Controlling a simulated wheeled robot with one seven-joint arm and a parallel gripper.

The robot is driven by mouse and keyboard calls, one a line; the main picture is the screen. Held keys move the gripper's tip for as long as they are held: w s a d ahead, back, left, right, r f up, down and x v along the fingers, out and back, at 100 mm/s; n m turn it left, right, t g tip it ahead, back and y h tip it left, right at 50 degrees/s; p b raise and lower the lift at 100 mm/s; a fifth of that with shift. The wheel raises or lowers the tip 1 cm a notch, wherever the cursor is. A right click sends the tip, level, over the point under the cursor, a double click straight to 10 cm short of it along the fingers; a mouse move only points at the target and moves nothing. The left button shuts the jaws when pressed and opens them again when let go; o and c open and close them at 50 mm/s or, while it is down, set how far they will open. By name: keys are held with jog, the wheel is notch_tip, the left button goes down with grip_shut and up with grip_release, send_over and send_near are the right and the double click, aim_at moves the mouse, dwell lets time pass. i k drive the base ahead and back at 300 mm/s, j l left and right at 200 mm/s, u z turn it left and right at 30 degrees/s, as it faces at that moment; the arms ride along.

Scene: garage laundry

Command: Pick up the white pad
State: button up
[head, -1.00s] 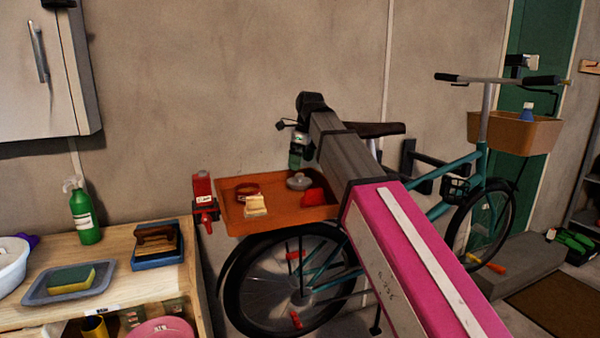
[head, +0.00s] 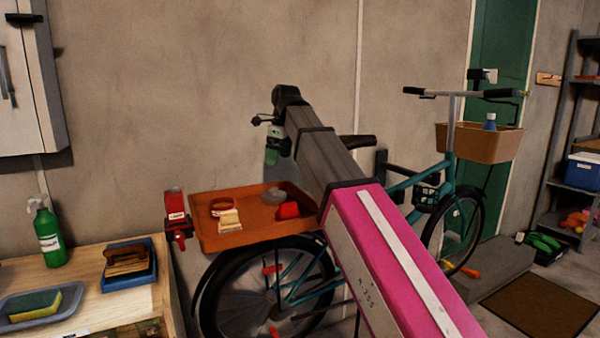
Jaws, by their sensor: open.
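An orange tray (head: 250,236) sits above the bicycle's rear wheel. In it lie a cream-white, flat, brush-like piece (head: 229,221), a red ring-shaped thing (head: 222,206), a grey rounded thing (head: 274,197) and a red block (head: 288,210). I cannot tell surely whether the cream-white piece is the white pad; no other plain white pad shows. My gripper (head: 271,160) hangs at the far end of my arm, above the back of the tray, pointing down. It is small and dark with green, and its fingers are hard to make out. It is open and apart from the things in the tray.
A wooden bench (head: 85,305) at left holds a green spray bottle (head: 48,232), a brush in a blue tray (head: 128,265) and a sponge (head: 35,304) on a grey tray. A red clamp (head: 177,220) is beside the orange tray. The teal bicycle (head: 452,165) stands by the wall.

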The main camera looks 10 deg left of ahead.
aim_at(229, 222)
jog(key=k+l, duration=0.75)
jog(key=k, duration=0.1)
